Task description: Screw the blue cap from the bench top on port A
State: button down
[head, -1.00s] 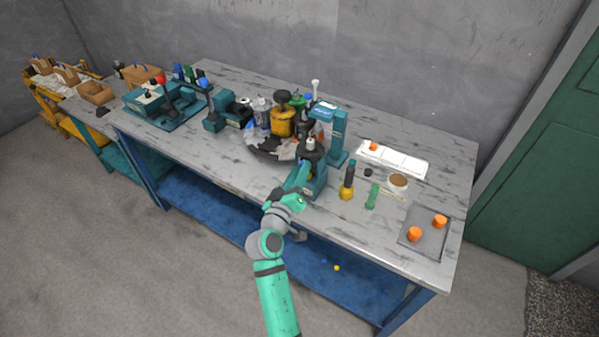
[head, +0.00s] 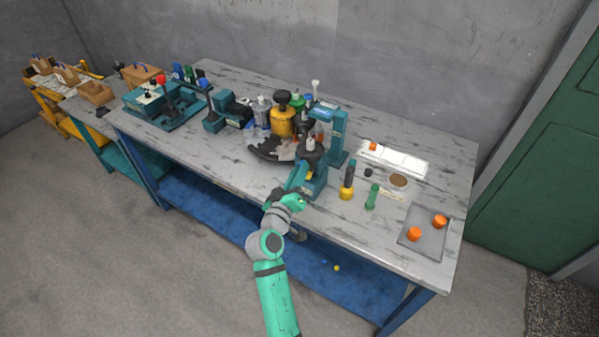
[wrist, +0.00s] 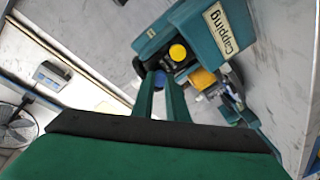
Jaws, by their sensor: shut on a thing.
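My gripper (wrist: 162,84) is shut on a small blue cap (wrist: 160,77), seen between the fingertips in the wrist view. They are at the edge of a teal fixture labelled "Capping" (wrist: 205,32). A yellow cap (wrist: 178,52) sits on the dark part in the fixture, just beyond the fingertips. Whether the blue cap touches a port is too small to tell, and I cannot read a port A mark. In the head view my wrist (head: 288,201) is in front of the teal fixture (head: 318,187), and the fingertips are hard to make out.
A yellow-based tool (head: 347,193) and a green tool (head: 372,196) stand to the right. A grey tray (head: 424,246) holds orange caps (head: 414,233). The bench front is mostly clear.

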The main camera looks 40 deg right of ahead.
jog(key=m, duration=0.5)
jog(key=shift+m, duration=0.4)
jog(key=m, duration=0.4)
jog(key=shift+m, duration=0.3)
jog(key=c, duration=1.9)
grip_release()
jog(key=shift+o, duration=0.2)
